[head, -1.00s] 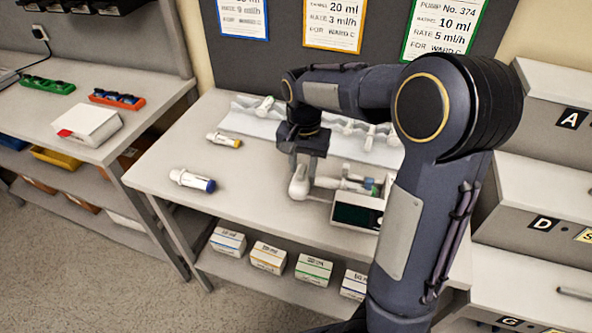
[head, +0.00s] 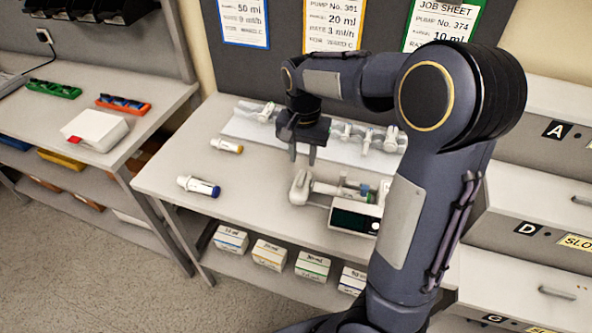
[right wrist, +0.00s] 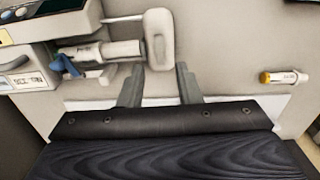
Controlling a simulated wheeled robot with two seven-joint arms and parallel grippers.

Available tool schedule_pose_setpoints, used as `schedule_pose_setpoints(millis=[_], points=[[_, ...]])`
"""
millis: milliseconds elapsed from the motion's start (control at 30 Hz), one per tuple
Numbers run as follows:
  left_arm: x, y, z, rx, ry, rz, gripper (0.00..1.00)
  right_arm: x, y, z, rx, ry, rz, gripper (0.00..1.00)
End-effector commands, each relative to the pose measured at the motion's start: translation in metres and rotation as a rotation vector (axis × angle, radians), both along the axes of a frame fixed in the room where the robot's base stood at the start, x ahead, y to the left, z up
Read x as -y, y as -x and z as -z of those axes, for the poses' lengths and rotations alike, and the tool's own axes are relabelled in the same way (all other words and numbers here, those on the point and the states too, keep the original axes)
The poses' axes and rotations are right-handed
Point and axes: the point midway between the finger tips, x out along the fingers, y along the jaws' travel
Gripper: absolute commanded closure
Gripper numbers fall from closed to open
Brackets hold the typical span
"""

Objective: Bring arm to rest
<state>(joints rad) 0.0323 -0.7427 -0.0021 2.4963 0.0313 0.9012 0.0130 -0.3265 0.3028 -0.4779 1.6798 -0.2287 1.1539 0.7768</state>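My right gripper (head: 303,154) hangs above the table, just behind the white end of the infusion pump (head: 354,221). In the right wrist view its two fingers (right wrist: 160,88) are apart with nothing between them. The pump has a dark screen at the front and a syringe (head: 340,189) lying along its top. The pump's rounded white end piece (right wrist: 159,40) is just beyond the finger gap in the right wrist view. My left gripper is not in view.
A blue-capped syringe (head: 198,186) and a yellow-capped syringe (head: 227,145) lie at the table's left. Several clear and white parts lie on a white mat (head: 240,128) behind. Job sheets (head: 333,25) hang on the back board. Drawers (head: 540,190) stand at the right.

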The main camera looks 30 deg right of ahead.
Motion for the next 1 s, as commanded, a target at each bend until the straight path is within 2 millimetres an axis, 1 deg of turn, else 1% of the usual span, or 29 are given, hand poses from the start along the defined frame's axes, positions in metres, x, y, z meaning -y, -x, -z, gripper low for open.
schedule_pose_setpoints(millis=[33,67,533,600,667,767,867,900,967,1000], points=[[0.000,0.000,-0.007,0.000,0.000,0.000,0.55,0.000,0.000,-0.007,0.000,0.000,0.000,0.69],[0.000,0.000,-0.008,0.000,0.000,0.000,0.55,0.000,0.000,-0.008,0.000,0.000,0.001,0.69],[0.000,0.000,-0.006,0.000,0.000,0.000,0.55,0.000,0.000,-0.006,-0.001,0.001,0.000,0.69],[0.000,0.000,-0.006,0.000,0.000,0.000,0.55,0.000,0.003,-0.007,0.004,-0.009,-0.004,0.69],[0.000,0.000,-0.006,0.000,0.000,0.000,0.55,-0.001,0.009,-0.010,0.016,-0.031,-0.018,0.69],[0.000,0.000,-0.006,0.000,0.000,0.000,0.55,-0.006,0.032,-0.019,0.067,-0.104,-0.076,0.69],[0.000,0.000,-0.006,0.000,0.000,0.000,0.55,-0.018,0.068,-0.033,0.160,-0.189,-0.178,0.69],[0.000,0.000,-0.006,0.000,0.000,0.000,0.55,-0.025,0.084,-0.038,0.207,-0.217,-0.227,0.69],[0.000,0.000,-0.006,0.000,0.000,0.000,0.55,-0.035,0.108,-0.044,0.277,-0.243,-0.300,0.69],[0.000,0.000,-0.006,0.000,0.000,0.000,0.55,-0.042,0.123,-0.047,0.324,-0.250,-0.348,0.69]])
